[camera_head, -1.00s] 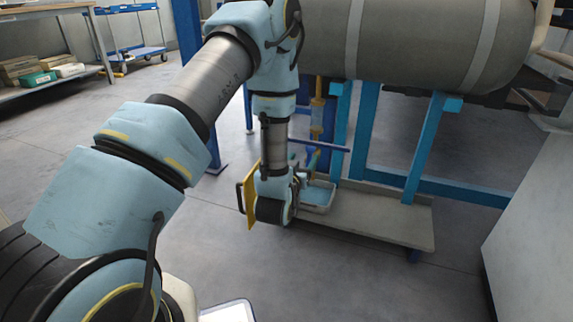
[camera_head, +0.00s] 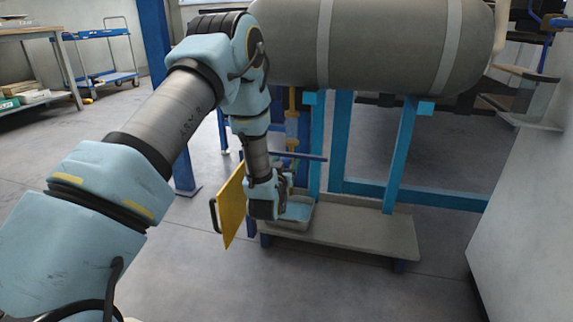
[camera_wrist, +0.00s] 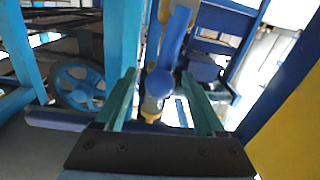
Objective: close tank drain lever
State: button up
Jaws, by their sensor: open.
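The grey tank (camera_head: 380,45) lies on a blue frame, with a brass and blue drain pipe (camera_head: 292,120) running down from it. In the wrist view a blue lever (camera_wrist: 172,45) with a rounded end lies between the two green fingers of my gripper (camera_wrist: 160,78). The fingers are apart, one on each side of the lever. I cannot tell whether either finger touches it. In the head view my wrist is low beside the drain pipe and hides the fingers and most of the lever.
A grey tray (camera_head: 297,212) sits on a low platform (camera_head: 350,232) under the pipe. A yellow panel (camera_head: 232,203) with a black handle stands left of my wrist. A blue handwheel (camera_wrist: 80,85) shows at left in the wrist view. A pale cabinet (camera_head: 525,220) is at right.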

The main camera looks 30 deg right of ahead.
jog(key=shift+w+d, duration=0.1)
jog(key=shift+c, duration=0.4)
grip_shut()
dwell(1.0)
